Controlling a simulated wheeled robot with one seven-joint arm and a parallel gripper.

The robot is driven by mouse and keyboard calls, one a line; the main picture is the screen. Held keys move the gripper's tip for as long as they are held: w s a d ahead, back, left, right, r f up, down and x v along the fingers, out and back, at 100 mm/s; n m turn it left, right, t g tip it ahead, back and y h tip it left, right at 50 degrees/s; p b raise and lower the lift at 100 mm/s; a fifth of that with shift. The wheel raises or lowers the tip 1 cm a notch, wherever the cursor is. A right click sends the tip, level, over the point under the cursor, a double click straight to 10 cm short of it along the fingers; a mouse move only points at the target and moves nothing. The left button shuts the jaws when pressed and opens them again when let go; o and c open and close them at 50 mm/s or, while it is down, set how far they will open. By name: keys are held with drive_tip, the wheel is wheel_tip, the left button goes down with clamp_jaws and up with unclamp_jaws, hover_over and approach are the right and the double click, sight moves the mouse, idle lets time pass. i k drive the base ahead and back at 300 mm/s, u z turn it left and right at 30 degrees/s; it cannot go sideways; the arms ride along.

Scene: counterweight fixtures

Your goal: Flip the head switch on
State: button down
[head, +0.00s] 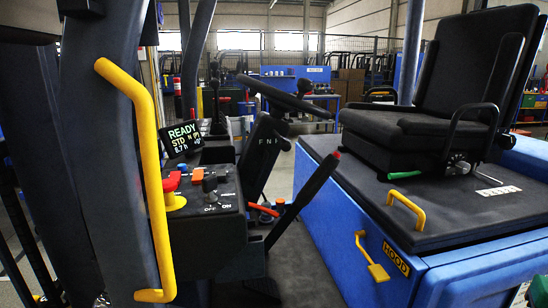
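A black control console (222,215) stands left of centre in the head view. On its top is a black knob or lever (210,185), with the words OFF and ON printed in front of it. Small orange (198,173) and red switches sit behind it, too small to tell their positions. No label reading head is legible, so I cannot tell which control is the head switch. My gripper is not in view.
A yellow grab handle (152,165) on a dark post rises in front of the console's left side. A display (183,138) reads READY. A steering wheel (285,95) is behind. A black seat (435,110) and blue hood (450,270) fill the right. Floor shows between.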

sight(221, 174)
drive_tip(key=z, duration=0.1)
drive_tip(key=k, duration=1.05)
drive_tip(key=u, duration=1.05)
drive_tip(key=i, duration=1)
drive_tip(key=z, duration=0.05)
